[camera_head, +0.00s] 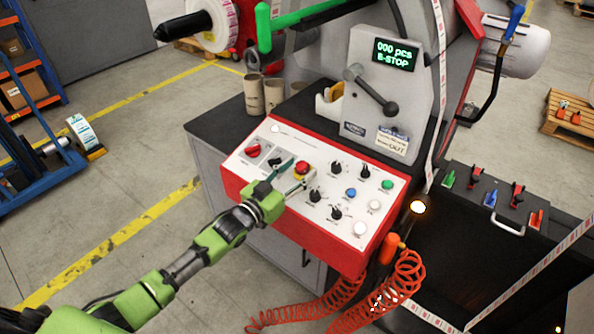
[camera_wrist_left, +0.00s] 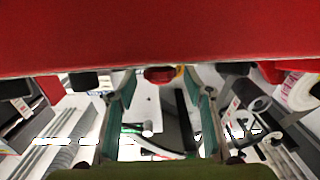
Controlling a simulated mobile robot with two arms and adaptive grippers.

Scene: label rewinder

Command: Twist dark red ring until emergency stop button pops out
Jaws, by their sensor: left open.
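The emergency stop button (camera_head: 302,167) is a red mushroom knob on a yellow base, set on the white control panel (camera_head: 345,172). In the left wrist view the dark red ring of the button (camera_wrist_left: 160,75) shows between the fingers, towards the far end of the gap. My left gripper (camera_head: 289,173) is open, with its fingertips on either side of the button's near side. The wrist view shows the open left gripper (camera_wrist_left: 162,98) with nothing held. Contact with the ring cannot be made out. My right gripper is in neither view.
The panel carries a red rotary switch (camera_head: 253,150), several black knobs (camera_head: 336,167), a blue button (camera_head: 351,193) and pale buttons. The display (camera_head: 395,54) reads "000 pcs E-STOP". Cardboard cores (camera_head: 273,93) stand behind the panel. Orange coiled hoses (camera_head: 399,280) hang at the front right.

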